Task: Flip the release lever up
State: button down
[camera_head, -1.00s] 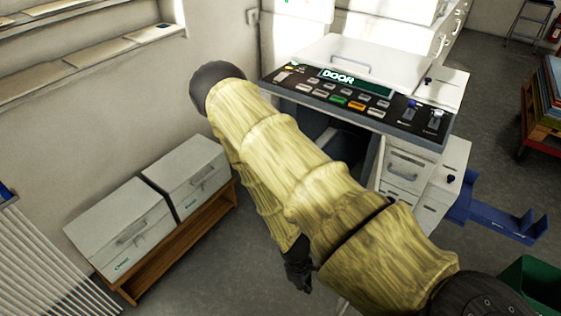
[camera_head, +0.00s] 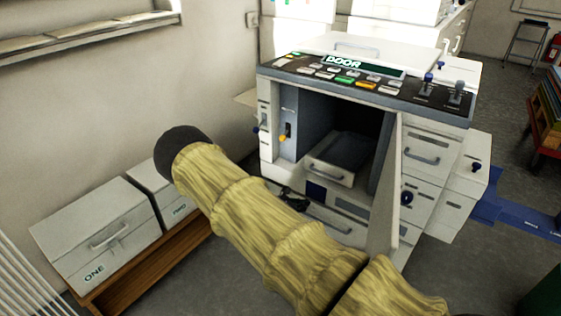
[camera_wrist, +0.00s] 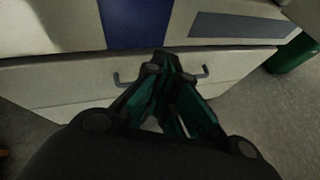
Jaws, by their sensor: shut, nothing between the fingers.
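A grey machine (camera_head: 415,95) shows "DOOR" on its display, and its front compartment is open. A small lever with a yellow-orange tip (camera_head: 283,136) sits on the grey panel inside the left of the opening, with its tip low. I cannot tell for sure that it is the release lever. My gripper (camera_head: 293,198) is low in front of the machine, right of and below that lever and apart from it, partly hidden by my arm. In the wrist view my gripper (camera_wrist: 165,66) is shut and empty, in front of a drawer handle (camera_wrist: 204,72).
An open door (camera_head: 387,190) stands out at the compartment's right side. A tray (camera_head: 330,172) sits inside. Blue-knobbed levers (camera_head: 427,80) stand on the top panel. White boxes (camera_head: 98,228) rest on a wooden bench (camera_head: 165,262) at lower left.

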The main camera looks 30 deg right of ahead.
aim_at(285, 135)
jog(key=w+a+r+n+t+h+b, duration=0.2)
jog(key=w+r+t+b, duration=0.1)
jog(key=w, duration=0.6)
jog(key=w+a+r+n+t+h+b, duration=0.1)
jog(key=w+r+n+t+h+b, duration=0.2)
jog(key=w+r, duration=0.3)
jog(key=w+t+b, duration=0.1)
jog(key=w, duration=0.3)
jog(key=shift+w+a+b, duration=0.25)
jog(key=shift+a+b, duration=0.1)
jog(key=b+x, duration=0.2)
jog(key=x, duration=0.7)
jog(key=shift+w+d+f, duration=0.1)
jog(key=shift+d, duration=0.35)
jog(key=shift+r, duration=0.25)
jog(key=shift+s+a+r+b, duration=0.2)
jog(key=shift+a+r, duration=0.15)
jog(key=shift+r, duration=0.45)
jog(key=shift+s+a+r+b, duration=0.15)
jog(key=shift+a+r, duration=0.2)
jog(key=shift+r, duration=0.45)
jog(key=shift+r, duration=0.1)
